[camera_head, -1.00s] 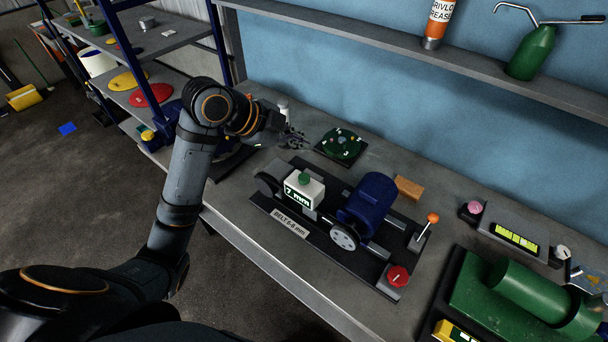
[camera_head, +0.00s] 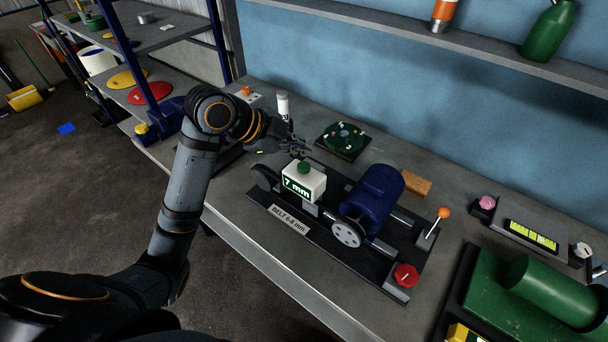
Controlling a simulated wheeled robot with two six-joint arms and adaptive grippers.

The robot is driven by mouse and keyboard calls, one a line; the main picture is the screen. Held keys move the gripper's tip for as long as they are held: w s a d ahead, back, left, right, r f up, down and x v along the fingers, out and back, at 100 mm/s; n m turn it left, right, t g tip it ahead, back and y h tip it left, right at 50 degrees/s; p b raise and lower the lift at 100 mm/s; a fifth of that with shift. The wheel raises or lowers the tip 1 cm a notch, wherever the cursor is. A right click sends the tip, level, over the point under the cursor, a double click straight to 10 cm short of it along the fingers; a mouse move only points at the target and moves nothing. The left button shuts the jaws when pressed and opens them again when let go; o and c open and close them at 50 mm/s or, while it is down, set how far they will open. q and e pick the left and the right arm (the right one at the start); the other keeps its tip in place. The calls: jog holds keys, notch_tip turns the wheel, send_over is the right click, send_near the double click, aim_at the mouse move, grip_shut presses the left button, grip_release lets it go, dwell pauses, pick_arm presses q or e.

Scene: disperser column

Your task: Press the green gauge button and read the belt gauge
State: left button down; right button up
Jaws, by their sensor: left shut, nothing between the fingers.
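The belt gauge (camera_head: 310,184) is a white box on a dark base plate on the bench. Its display (camera_head: 297,189) reads "7 mm" in light characters on dark green. The green gauge button (camera_head: 305,167) is a round knob on top of the box. A label (camera_head: 289,220) in front reads "BELT 6-8 mm". My left gripper (camera_head: 300,147) is shut and empty, just behind and above the green button. I see a small gap between them, though depth is hard to judge. My right gripper is not in view.
A blue motor (camera_head: 374,192), an orange-knobbed lever (camera_head: 443,213) and a red knob (camera_head: 406,275) share the base plate. A green disc (camera_head: 342,138) and a white bottle (camera_head: 283,104) stand behind. A green cylinder (camera_head: 545,290) lies at right.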

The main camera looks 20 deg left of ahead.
aim_at(308, 164)
pick_arm(q)
jog(key=shift+f+b, duration=0.3)
jog(key=shift+f, duration=0.65)
dwell(0.6)
jog(key=shift+f, duration=0.4)
jog(key=shift+f+b, duration=0.65)
jog(key=shift+f, duration=0.15)
dwell(0.7)
jog(key=shift+r, duration=0.15)
jog(key=shift+r+p, duration=1.1)
jog(key=shift+p, duration=0.1)
notch_tip(308, 164, up, 5)
jog(key=p, duration=0.5)
jog(key=shift+r, duration=0.1)
